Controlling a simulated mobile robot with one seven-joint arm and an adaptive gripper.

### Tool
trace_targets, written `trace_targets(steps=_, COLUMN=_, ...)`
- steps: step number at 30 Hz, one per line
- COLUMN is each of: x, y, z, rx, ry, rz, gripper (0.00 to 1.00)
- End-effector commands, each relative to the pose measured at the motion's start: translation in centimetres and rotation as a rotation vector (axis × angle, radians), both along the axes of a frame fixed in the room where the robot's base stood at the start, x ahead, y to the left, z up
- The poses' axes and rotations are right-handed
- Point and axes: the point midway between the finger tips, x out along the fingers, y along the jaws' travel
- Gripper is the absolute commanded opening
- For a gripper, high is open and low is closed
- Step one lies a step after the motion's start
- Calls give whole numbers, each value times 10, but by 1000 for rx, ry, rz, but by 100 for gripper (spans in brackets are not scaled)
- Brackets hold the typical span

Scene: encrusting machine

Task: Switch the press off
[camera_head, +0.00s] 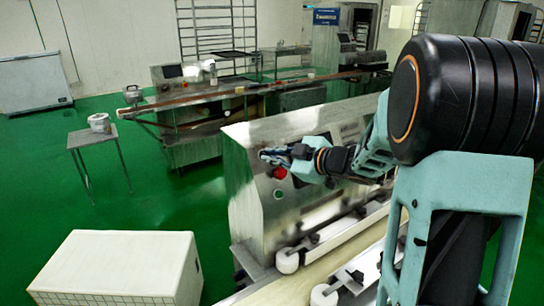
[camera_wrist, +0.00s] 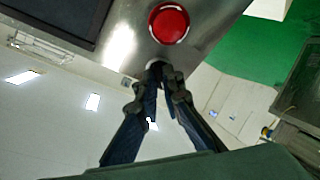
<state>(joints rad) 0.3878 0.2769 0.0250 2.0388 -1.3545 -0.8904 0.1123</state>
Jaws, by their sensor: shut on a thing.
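The press (camera_head: 250,178) is a grey metal machine with a sloping front panel. A red round button (camera_head: 279,172) sits on the panel, with a green button (camera_head: 278,193) below it. My gripper (camera_head: 266,153) is at the panel, just above the red button. In the wrist view the red button (camera_wrist: 169,23) is just beyond my fingertips (camera_wrist: 158,70), which do not cover it. The fingers converge on a small round pale switch (camera_wrist: 153,66) and are shut on it. The fingertips hide most of this switch.
A conveyor with white rollers (camera_head: 287,261) runs along the press's near side, under my arm. A white crate (camera_head: 120,265) stands at the lower left.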

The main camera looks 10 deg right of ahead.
Motion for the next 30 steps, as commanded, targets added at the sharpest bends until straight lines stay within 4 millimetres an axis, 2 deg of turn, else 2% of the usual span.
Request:
trace_targets(steps=8, x=0, y=0, z=0, rx=-3, ry=-1, rz=2, gripper=0)
trace_targets(steps=9, x=0, y=0, z=0, rx=-3, ry=-1, rz=2, gripper=8)
trace_targets(steps=14, x=0, y=0, z=0, rx=-2, ry=-1, rz=1, gripper=25)
trace_targets(steps=23, x=-1, y=-1, z=1, rx=-1, ry=-1, rz=0, gripper=25)
trace_targets(steps=26, x=-8, y=-6, z=4, rx=-2, ry=-2, rz=-3, gripper=25)
trace_targets(steps=30, x=-28, y=-19, z=12, rx=-2, ry=-2, rz=-4, gripper=25)
